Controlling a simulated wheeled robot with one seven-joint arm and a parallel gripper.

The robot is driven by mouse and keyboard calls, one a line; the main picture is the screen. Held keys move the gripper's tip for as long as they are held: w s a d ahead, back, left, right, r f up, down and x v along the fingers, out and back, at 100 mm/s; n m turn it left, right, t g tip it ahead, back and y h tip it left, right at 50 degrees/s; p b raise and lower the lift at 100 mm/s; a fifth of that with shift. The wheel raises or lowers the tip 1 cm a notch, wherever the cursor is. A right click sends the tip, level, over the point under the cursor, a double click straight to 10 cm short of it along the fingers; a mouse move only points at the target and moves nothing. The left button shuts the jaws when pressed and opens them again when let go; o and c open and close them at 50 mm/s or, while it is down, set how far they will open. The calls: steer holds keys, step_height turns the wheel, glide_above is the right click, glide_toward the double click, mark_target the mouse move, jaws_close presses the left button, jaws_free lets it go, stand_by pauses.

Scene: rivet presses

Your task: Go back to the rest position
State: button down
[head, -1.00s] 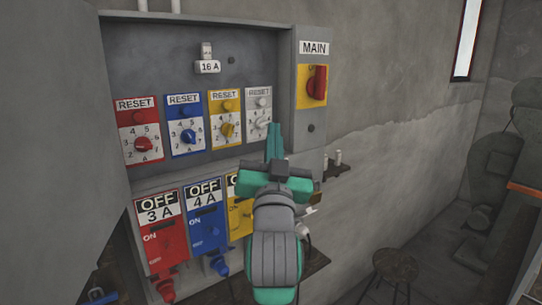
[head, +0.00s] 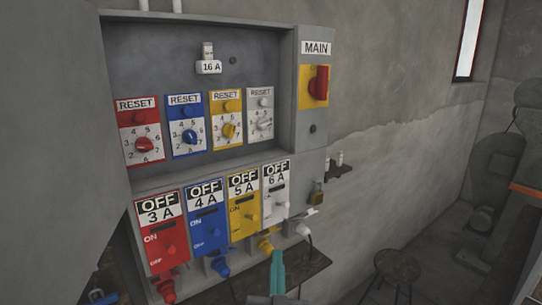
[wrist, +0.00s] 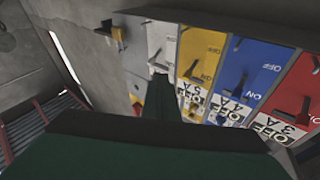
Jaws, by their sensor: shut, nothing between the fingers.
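My gripper (head: 278,270) shows at the bottom edge of the head view, with only its green fingers and a bit of its body visible. The fingers are together and empty. It is below and in front of the electrical cabinet (head: 312,165), apart from the switches. In the wrist view the green fingers (wrist: 160,92) point toward the lower panels, which appear upside down there. The rest of my arm is out of the head view.
Red, blue, yellow and white OFF panels (head: 207,222) have plugs below. Four-colour RESET dials sit above, beside the red MAIN switch (head: 319,83). The open cabinet door (head: 60,150) fills the left. A padlock (head: 317,192) hangs on the right. A stool (head: 396,265) stands at right.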

steer(key=s+f+g, duration=0.3)
steer(key=s+f, duration=1.5)
steer(key=f, duration=0.4)
steer(key=s+f+n+g, duration=0.1)
steer(key=s+f, duration=0.1)
steer(key=s, duration=1)
steer(key=s+a+f+n+g, duration=0.1)
steer(key=s+f, duration=0.2)
steer(key=s, duration=1)
steer(key=shift+a+f, duration=0.2)
steer(key=shift+f, duration=0.05)
steer(key=shift+d, duration=0.1)
